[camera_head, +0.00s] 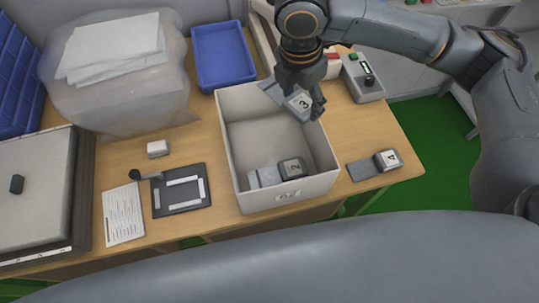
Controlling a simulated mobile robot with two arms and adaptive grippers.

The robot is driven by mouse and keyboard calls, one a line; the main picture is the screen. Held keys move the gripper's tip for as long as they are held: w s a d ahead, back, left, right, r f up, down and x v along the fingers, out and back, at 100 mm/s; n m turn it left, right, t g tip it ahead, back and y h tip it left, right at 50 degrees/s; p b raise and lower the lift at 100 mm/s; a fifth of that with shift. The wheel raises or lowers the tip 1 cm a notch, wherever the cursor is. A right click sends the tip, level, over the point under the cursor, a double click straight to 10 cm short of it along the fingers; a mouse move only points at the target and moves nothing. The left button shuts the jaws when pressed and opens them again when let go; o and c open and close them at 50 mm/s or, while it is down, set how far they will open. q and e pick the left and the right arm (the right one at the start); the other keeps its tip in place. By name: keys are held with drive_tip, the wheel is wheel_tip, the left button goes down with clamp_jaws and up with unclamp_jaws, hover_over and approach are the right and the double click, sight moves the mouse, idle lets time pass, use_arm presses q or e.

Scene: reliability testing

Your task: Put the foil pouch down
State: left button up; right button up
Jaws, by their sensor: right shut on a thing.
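My right gripper (308,92) comes in from the top and is shut on a grey foil pouch (272,91) with a white label marked 3. The pouch is tilted and is over the back part of an open white box (259,201). Another pouch, marked 2 (291,168), lies inside the box near its front wall. A pouch marked 4 (386,158) lies on the wooden table (400,190) right of the box. My left gripper is not in view.
A blue tray (222,55) stands behind the box. A dark plate with pale strips (179,190), a printed sheet (123,214) and a small white block (158,149) lie to the left. A grey control box (363,80) with buttons stands at the back right. A bulky translucent bag (115,100) fills the back left.

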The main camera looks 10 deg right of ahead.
sight(282, 142)
drive_tip(key=n, duration=0.2)
drive_tip(key=w+n, duration=0.1)
drive_tip(key=n, duration=0.1)
drive_tip(key=a+n, duration=0.1)
drive_tip(key=shift+w+f+n+t+y+b, duration=0.1)
drive_tip(key=shift+w+n+t+y+b, duration=0.05)
drive_tip(key=shift+n+t+y+b, duration=0.2)
drive_tip(key=n, duration=0.2)
drive_tip(key=w+n, duration=0.1)
drive_tip(key=n, duration=0.1)
drive_tip(key=a+n+y+b, duration=0.1)
drive_tip(key=n, duration=0.2)
drive_tip(key=shift+w, duration=0.25)
wheel_tip(282, 142, down, 18)
drive_tip(key=shift+a+r, duration=0.1)
drive_tip(key=o, duration=0.9)
drive_tip(key=shift+o, duration=0.2)
wheel_tip(282, 142, up, 12)
drive_tip(key=s, duration=0.2)
drive_tip(key=shift+w, duration=0.1)
